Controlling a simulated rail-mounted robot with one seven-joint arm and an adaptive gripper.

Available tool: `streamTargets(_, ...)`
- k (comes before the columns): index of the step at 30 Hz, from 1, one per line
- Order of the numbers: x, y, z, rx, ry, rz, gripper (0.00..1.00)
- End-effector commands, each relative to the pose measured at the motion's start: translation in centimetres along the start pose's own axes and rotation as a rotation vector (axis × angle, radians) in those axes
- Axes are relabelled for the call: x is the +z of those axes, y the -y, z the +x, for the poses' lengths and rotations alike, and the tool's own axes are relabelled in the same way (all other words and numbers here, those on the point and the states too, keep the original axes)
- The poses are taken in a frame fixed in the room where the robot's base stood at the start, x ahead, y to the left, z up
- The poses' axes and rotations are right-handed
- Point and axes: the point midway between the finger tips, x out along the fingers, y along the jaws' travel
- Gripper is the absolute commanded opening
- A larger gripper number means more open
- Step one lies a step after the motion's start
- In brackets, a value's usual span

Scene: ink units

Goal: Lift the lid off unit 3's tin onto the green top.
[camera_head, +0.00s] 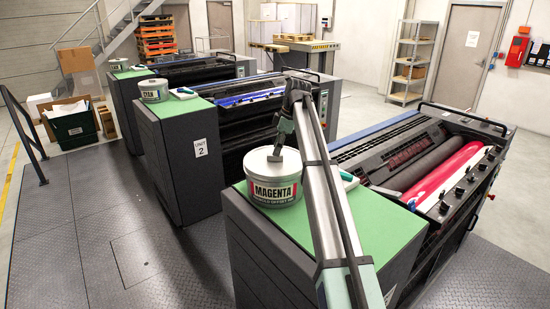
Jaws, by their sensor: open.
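The tin marked MAGENTA (273,192) stands upright on the green top (353,228) of the nearest unit. Its pale lid (256,160) is on it. I see no number on this unit; the unit behind it is labelled UNIT 2. My gripper (275,157) points down over the middle of the lid and is open. The fingertips are small and dark here, and I cannot tell whether they touch the lid or are around a knob on it. A white and green object (348,180) lies on the green top right of the tin, partly hidden by my arm.
The unit 2 top (191,106) holds a tin marked CYAN (153,91). The farthest unit has another tin (119,65). The press with a magenta roller (440,175) lies right of the green top. The green top in front of the tin is bare, partly behind my arm.

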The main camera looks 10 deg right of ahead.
Motion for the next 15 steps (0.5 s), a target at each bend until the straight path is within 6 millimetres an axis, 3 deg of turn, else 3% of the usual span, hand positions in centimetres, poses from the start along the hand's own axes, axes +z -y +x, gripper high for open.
streamTargets(6,0.1,0.1,2.4,-0.002,0.000,0.000,0.54)
streamTargets(13,0.1,0.1,2.7,0.000,0.000,0.000,0.54)
streamTargets(14,0.1,0.0,2.7,0.000,0.000,0.000,0.51)
streamTargets(15,0.1,0.0,2.7,0.000,0.000,0.000,0.36)
